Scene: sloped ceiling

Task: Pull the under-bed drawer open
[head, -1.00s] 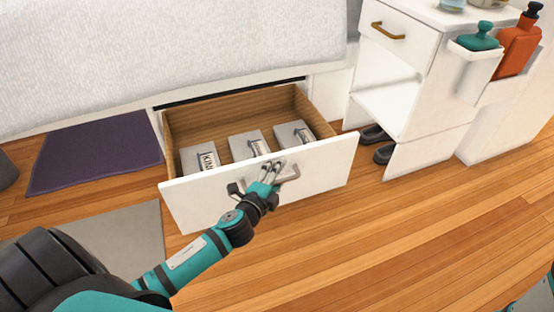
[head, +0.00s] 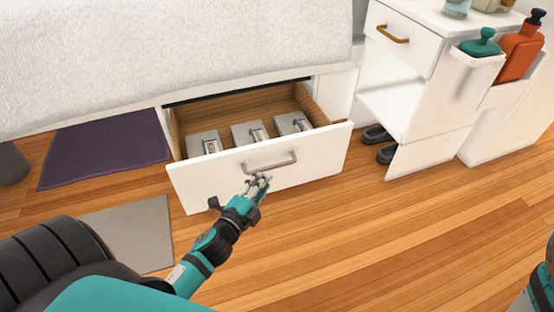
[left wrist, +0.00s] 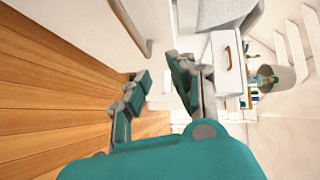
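The under-bed drawer (head: 222,171) stands partly pulled out below the bed, with a white front and a wooden inside. Its grey bar handle (head: 270,163) is on the middle of the front. Three pale boxes with dark labels (head: 249,134) lie inside. My left gripper (head: 257,183) is just below and in front of the handle, apart from it as far as I can tell. In the left wrist view its two fingers (left wrist: 158,82) are spread with nothing between them. My right gripper does not show.
A purple mat (head: 105,150) and a grey mat (head: 132,234) lie at the left. The wooden floor in front is clear.

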